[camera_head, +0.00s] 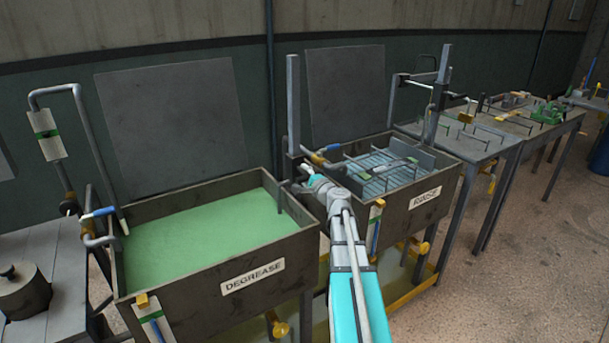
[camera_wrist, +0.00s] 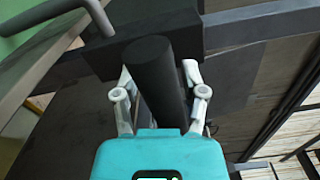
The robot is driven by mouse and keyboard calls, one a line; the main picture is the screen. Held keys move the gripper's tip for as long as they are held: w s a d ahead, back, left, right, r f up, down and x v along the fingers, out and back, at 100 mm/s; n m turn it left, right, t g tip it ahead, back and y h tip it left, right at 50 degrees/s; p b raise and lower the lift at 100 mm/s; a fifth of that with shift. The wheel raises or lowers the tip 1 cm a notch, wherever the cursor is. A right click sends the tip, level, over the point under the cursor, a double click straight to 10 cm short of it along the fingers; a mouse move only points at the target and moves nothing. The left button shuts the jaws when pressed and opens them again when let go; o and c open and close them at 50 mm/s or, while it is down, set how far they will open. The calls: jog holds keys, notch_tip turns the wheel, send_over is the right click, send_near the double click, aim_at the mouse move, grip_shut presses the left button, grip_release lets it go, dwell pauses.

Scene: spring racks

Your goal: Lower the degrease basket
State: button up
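The degrease tank (camera_head: 215,275) is a dark open box, labelled DEGREASE, holding flat green liquid (camera_head: 200,235). No basket shows above that liquid. An upright post (camera_head: 293,105) stands at the tank's back right corner. My gripper (camera_head: 306,172) is at the foot of this post, by the tank's right rim. In the wrist view its two fingers (camera_wrist: 160,85) stand on either side of a thick black cylindrical handle (camera_wrist: 152,65) on a dark block. A gap shows beside the right finger, so it looks open around the handle. Contact on the far side is hidden.
The rinse tank (camera_head: 408,215), with a wire basket (camera_head: 385,170) near its top, stands close on the right. A bent pipe with a blue-handled valve (camera_head: 98,213) is at the left. Tables (camera_head: 470,145) with parts stand farther right. Open floor (camera_head: 540,260) lies at the right.

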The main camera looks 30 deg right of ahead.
dwell(0.3)
jog(key=s, duration=1.2)
dwell(0.7)
